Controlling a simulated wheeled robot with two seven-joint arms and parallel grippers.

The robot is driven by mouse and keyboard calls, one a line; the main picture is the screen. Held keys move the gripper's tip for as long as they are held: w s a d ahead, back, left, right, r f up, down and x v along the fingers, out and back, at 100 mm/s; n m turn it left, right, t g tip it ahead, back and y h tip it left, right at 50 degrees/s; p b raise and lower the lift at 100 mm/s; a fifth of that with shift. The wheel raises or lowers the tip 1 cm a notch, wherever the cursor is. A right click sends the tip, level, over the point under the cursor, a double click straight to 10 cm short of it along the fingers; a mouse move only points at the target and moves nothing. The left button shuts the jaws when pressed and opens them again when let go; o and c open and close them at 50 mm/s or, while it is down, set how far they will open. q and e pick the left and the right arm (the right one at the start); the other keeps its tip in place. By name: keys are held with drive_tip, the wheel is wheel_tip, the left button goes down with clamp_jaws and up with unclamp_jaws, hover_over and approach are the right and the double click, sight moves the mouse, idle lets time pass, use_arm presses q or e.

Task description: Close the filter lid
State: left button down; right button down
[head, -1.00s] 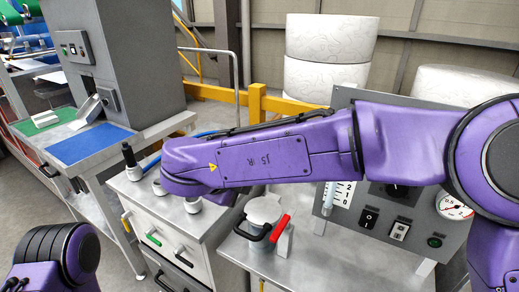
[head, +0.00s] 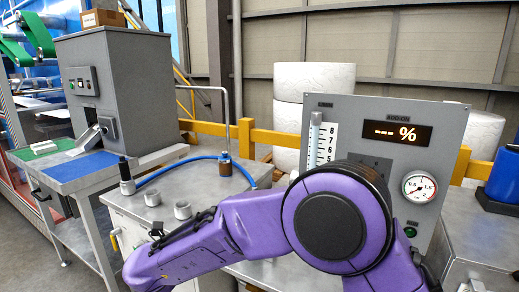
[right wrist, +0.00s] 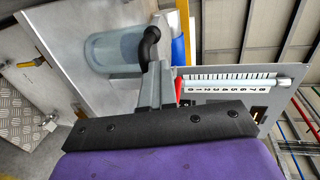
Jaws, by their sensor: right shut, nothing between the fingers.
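In the right wrist view, a clear, bluish cylindrical filter housing (right wrist: 110,48) stands on the metal bench, with a curved black handle (right wrist: 150,42) at its end. My right gripper (right wrist: 156,72) is shut and empty, its fingertips right by the handle; I cannot tell whether they touch it. A red lever (right wrist: 179,88) shows partly behind the fingers. I cannot tell how far the lid is open. In the head view, my right arm hides the filter and the gripper. My left gripper is not in view.
A grey panel (head: 443,140) with a level scale, a display and a gauge (head: 419,186) stands behind my right arm. A blue container (head: 503,178) stands at the right.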

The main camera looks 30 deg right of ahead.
drive_tip(key=shift+a+f, duration=0.25)
drive_tip(key=shift+a, duration=0.05)
